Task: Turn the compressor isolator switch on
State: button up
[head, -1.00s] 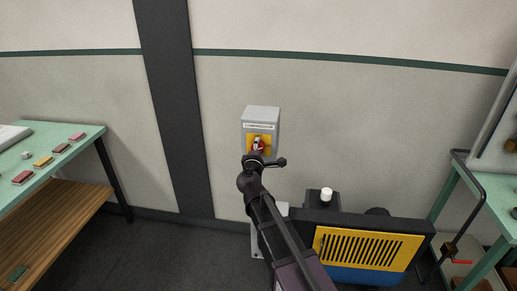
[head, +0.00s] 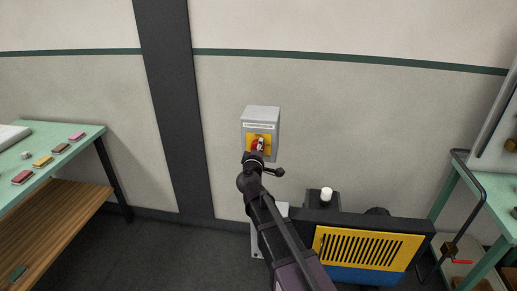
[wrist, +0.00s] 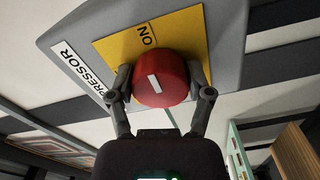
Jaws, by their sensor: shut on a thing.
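The compressor isolator switch is a grey box (head: 262,114) on the wall with a yellow plate (head: 248,139) and a red round knob (head: 254,145). In the wrist view the red knob (wrist: 175,72) bears a short white mark and sits beside the "ON" label on the yellow plate (wrist: 115,52). The mark slants roughly toward "ON". My gripper (wrist: 160,88) is shut on the knob, one finger at each side. In the head view my gripper (head: 255,155) covers the lower part of the plate. No "OFF" label can be seen.
A compressor with a yellow grille (head: 368,250) stands below right of the box. A green bench (head: 85,140) with small colored blocks is at left. Another green bench (head: 475,215) with a crank handle is at right. The wall around the box is clear.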

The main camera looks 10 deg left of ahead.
jog(key=shift+w+a, duration=0.1)
jog(key=o, duration=1.1)
jog(key=shift+o, duration=0.2)
jog(key=shift+s, duration=0.2)
jog(key=s, duration=1.1)
jog(key=shift+s, duration=0.4)
